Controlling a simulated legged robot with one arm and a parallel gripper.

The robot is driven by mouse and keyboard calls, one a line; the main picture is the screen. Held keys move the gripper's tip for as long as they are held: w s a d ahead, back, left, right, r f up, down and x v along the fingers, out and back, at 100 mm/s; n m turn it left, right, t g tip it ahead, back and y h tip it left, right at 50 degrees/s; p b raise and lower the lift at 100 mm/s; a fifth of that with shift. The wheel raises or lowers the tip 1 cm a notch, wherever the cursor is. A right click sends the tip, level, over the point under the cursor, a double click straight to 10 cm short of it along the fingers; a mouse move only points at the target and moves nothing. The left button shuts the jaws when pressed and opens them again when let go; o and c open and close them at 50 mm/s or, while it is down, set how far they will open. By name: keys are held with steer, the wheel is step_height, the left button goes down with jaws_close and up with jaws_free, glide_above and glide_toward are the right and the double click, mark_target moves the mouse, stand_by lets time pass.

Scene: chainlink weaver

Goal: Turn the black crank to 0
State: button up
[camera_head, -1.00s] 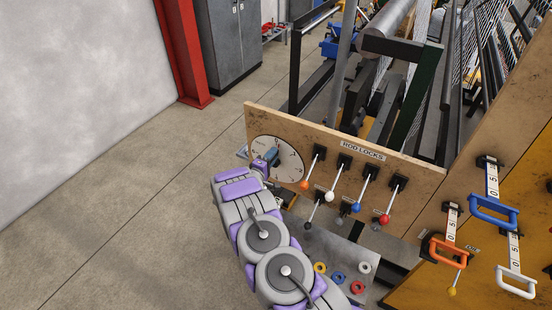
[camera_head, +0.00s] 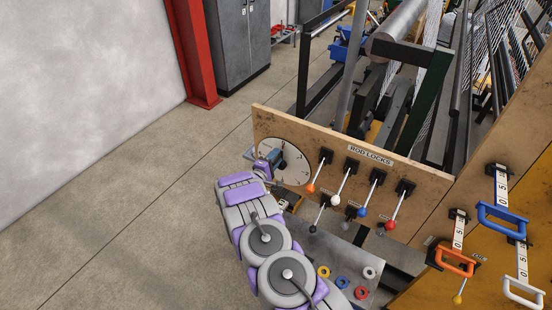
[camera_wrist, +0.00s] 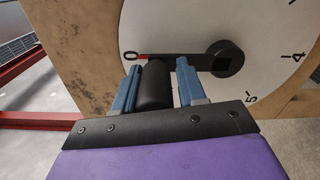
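The black crank (camera_wrist: 200,62) is mounted on a white numbered dial (camera_wrist: 275,30). In the wrist view its arm runs left from the hub, and the red tip lies at the 0 mark. Its dark cylindrical handle (camera_wrist: 153,85) sticks out toward me between the two blue fingers of my gripper (camera_wrist: 158,67). The left finger overlaps or touches the handle; a narrow gap shows between the handle and the right finger.
The dial is on a wooden panel (camera_head: 330,140) with several coloured-knob levers to its right. Sliding handles, blue (camera_head: 498,217) and orange (camera_head: 455,262), are farther right. Coloured rings lie on a metal tray (camera_head: 325,245) below. Open floor is at left.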

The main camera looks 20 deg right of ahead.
steer(key=o, duration=0.3)
steer(key=shift+r, duration=0.15)
steer(key=b+v, duration=0.1)
steer(key=v, duration=1.6)
steer(key=shift+a, duration=0.3)
steer(key=shift+s, duration=0.1)
